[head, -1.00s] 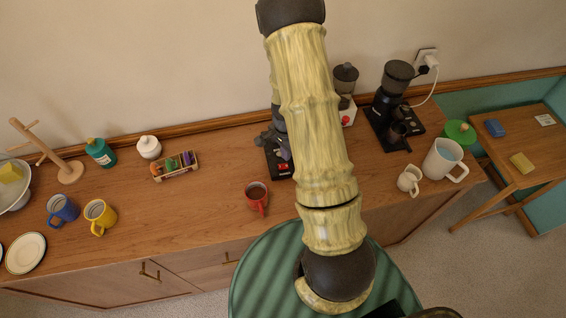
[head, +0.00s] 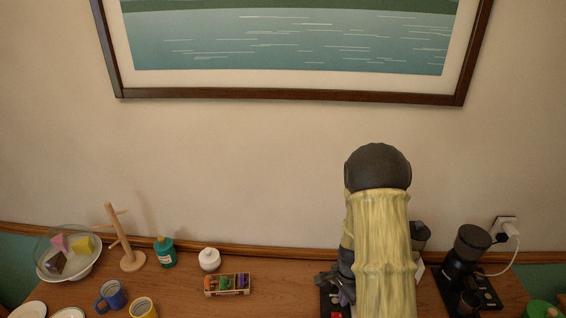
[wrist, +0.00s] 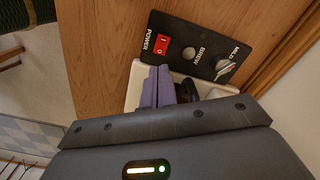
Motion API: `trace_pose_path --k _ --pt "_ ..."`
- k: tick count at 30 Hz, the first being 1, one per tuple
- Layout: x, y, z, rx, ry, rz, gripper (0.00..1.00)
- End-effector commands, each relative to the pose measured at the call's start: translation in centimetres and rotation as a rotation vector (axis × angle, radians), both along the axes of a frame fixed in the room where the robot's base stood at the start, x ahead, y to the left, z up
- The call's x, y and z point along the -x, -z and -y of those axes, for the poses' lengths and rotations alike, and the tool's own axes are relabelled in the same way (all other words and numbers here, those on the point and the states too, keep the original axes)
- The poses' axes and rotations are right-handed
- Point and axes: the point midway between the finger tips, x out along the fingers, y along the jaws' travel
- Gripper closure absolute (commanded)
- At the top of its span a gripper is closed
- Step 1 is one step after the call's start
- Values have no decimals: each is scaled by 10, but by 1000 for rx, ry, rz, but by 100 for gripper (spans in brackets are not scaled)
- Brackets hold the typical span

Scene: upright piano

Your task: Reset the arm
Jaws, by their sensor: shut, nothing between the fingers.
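My gripper (head: 343,287) shows in the head view just left of my raised arm, over the counter and a dark coffee machine. In the wrist view its grey-purple fingers (wrist: 165,87) are together with nothing between them. I cannot tell whether the fingertips touch the machine. My arm hides part of the machine in the head view.
A black grinder (head: 468,262) stands right of my arm, with a plugged cord (head: 509,228) behind it. A framed picture (head: 290,96) hangs above.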

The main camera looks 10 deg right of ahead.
Motion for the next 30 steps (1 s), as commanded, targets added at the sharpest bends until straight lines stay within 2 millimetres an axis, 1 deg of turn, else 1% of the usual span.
trace_pose_path --k 2,5,8,11,15,21,24,27,30 --pt "0 -5 -3 -1 -25 7 100" --pt "1 -19 -10 -3 -101 24 100" --pt "6 -42 -22 -2 -226 51 100" --pt "14 -67 -37 3 -381 81 100" --pt "32 -98 -55 23 -602 120 100" --pt "64 -135 -76 71 -918 169 100" --pt "82 -148 -84 102 -1067 188 100" --pt "96 -157 -89 129 -1176 199 100" --pt "103 -160 -90 143 -1232 201 100"
